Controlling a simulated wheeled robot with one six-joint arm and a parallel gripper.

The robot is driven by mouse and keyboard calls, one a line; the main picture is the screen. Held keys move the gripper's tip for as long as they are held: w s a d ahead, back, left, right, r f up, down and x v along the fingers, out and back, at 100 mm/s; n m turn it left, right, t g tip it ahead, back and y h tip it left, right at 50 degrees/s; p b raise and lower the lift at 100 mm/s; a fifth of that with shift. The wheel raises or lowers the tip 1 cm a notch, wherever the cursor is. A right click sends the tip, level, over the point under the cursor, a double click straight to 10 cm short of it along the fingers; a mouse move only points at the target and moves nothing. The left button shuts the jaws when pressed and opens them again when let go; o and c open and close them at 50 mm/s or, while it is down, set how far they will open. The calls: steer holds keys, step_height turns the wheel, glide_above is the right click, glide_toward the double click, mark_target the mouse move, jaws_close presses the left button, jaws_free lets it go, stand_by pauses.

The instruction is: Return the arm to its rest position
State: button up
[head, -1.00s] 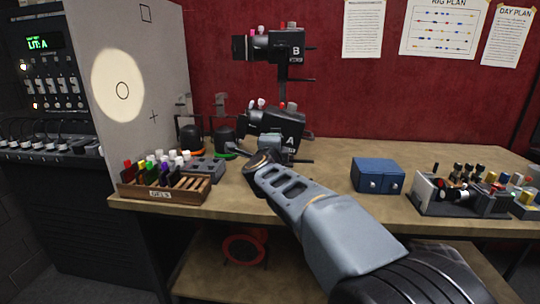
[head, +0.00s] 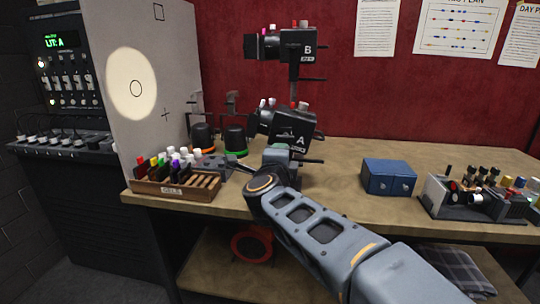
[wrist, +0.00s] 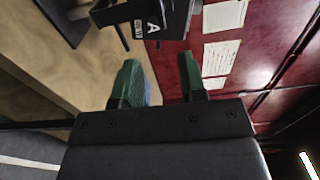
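My arm reaches in from the lower right in the head view, over the bench (head: 340,200). Its wrist end is in front of lamp A (head: 292,138), and the gripper fingers are mostly hidden there. In the wrist view my gripper (wrist: 160,82) has two green fingers standing apart with nothing between them. Lamp A (wrist: 158,20) shows beyond the fingertips, apart from them.
Lamp B (head: 293,45) is above lamp A. A gel rack (head: 175,190), dark round knobs (head: 236,140) and a control box stand left of my wrist. A blue box (head: 388,176) and a tray of parts (head: 470,198) sit right. A light spot falls on the grey panel.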

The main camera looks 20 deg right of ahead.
steer(key=s+a+f+n+g+y+p, duration=0.25)
steer(key=a+f+n+y, duration=0.55)
steer(key=a+n+y, duration=0.6)
steer(key=s+d+f+n+g+h+p, duration=0.2)
steer(key=s+d+f+n+g+p, duration=0.15)
steer(key=s+n+g+p, duration=0.3)
steer(key=s+d+r+n+g+h+p, duration=0.1)
steer(key=s+d+n+p, duration=0.1)
steer(key=s, duration=0.2)
steer(key=s+d+r+n+g+h+p, duration=0.1)
steer(key=s+d+g+h+p, duration=0.1)
steer(key=s, duration=0.3)
steer(key=shift+s+d+r+n+p, duration=0.25)
steer(key=shift+d+n+p, duration=0.1)
steer(key=shift+p, duration=0.45)
